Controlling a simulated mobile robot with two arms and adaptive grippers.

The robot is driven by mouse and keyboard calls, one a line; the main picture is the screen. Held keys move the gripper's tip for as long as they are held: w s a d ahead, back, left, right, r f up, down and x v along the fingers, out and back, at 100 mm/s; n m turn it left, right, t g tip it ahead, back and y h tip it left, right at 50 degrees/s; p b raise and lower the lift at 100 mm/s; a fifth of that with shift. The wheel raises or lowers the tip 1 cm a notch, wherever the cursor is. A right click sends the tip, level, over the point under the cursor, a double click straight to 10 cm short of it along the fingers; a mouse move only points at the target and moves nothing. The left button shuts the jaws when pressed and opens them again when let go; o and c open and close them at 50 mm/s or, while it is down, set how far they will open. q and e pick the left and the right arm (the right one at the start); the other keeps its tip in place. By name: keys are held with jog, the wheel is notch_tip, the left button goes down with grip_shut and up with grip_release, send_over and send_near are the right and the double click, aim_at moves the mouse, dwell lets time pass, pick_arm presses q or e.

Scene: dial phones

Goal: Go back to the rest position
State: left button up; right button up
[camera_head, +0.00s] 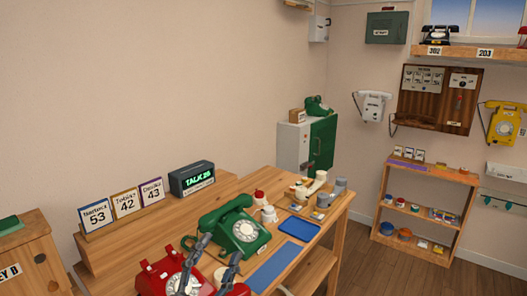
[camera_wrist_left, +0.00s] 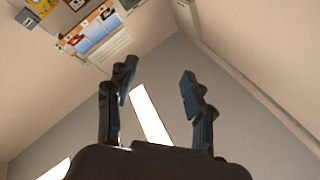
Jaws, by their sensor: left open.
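My left gripper (camera_head: 218,258) stands up in front of the red dial phone at the bottom of the head view. In the left wrist view its two dark fingers (camera_wrist_left: 156,90) are spread apart with nothing between them. The red dial phone (camera_head: 157,280) sits on the wooden desk (camera_head: 330,228), partly hidden by my gripper. A green dial phone (camera_head: 238,232) with its handset across the top stands just behind. My right gripper is in neither view.
A blue tray (camera_head: 299,228) and a blue mat (camera_head: 272,268) lie on the desk. Number cards (camera_head: 124,203) and a display box (camera_head: 191,178) stand on a raised shelf at the back. A low bookshelf (camera_head: 427,210) stands right, with open floor (camera_head: 385,270) before it.

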pick_arm(q)
jog(key=s+a+f+n+g+y, duration=0.35)
jog(key=a+f+n+g, duration=0.2)
jog(key=f, duration=0.55)
jog(key=s+a+f+n+g+y, duration=0.35)
jog(key=a+f+y, duration=0.2)
jog(key=f, duration=0.55)
jog(key=s+a+f+n+g+h, duration=0.1)
jog(key=s+f+g, duration=0.3)
jog(key=s+f, duration=0.3)
jog(key=s+f+n+g, duration=0.1)
jog(key=s+f+g, duration=0.4)
jog(key=s, duration=0.5)
notch_tip(320, 180, down, 26)
jog(key=s+f, duration=0.1)
jog(key=s, duration=0.1)
jog(key=s+a+f+g, duration=0.2)
jog(key=s+a+f, duration=0.1)
jog(key=s+f, duration=1.1)
jog(key=shift+s+m, duration=0.3)
jog(key=shift+s, duration=0.55)
jog(key=shift+o, duration=0.2)
